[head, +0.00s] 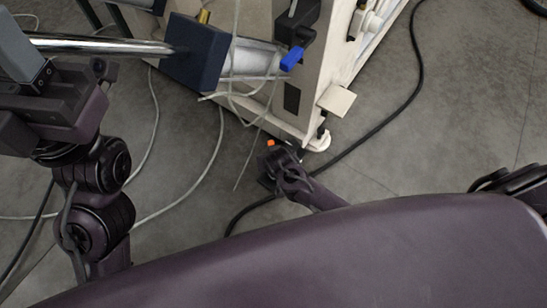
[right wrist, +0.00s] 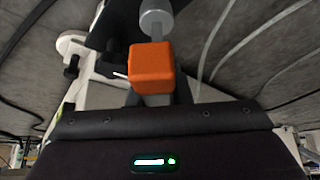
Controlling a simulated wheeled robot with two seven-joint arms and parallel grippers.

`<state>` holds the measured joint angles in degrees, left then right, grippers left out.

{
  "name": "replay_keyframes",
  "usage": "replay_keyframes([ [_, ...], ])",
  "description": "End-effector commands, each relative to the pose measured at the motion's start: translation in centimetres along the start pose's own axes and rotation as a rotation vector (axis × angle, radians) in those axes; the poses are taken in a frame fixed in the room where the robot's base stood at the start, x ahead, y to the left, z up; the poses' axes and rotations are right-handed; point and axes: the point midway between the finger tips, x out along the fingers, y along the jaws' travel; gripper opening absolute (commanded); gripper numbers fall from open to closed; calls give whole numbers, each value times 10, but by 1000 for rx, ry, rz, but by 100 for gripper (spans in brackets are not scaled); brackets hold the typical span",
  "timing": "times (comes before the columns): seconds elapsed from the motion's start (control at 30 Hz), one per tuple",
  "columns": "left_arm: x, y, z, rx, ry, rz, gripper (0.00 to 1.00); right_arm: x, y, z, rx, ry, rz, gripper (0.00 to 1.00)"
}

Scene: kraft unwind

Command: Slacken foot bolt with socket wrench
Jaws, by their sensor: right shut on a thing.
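The socket wrench (right wrist: 151,70) shows an orange block-shaped handle and a grey cylindrical socket end in the right wrist view. A small orange patch of it (head: 270,143) shows in the head view. My right gripper (head: 272,168) is shut on it, low beside the machine's corner. A foot (head: 319,142) with a pale round pad stands under that corner, just right of the gripper; a pale disc (right wrist: 72,43) shows left of the wrench. I cannot tell whether socket and bolt touch. My left gripper (head: 28,75) is at the left edge by a chrome bar; its jaws are unclear.
The cream machine (head: 285,100) carries a dark blue block (head: 196,52) and a blue lever (head: 291,59). Loose pale cables hang to the floor. A black cable (head: 385,122) runs past the foot. Open grey floor lies to the right.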

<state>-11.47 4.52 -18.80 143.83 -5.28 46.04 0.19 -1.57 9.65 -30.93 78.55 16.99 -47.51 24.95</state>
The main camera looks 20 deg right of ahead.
Motion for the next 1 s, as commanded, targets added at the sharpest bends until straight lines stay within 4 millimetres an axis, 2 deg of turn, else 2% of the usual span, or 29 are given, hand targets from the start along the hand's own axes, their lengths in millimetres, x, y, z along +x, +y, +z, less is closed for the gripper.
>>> replay_keyframes([
  [1.0,4,2,1,-2,-9,11,36,5,-1,4,1,2,-1,0],
])
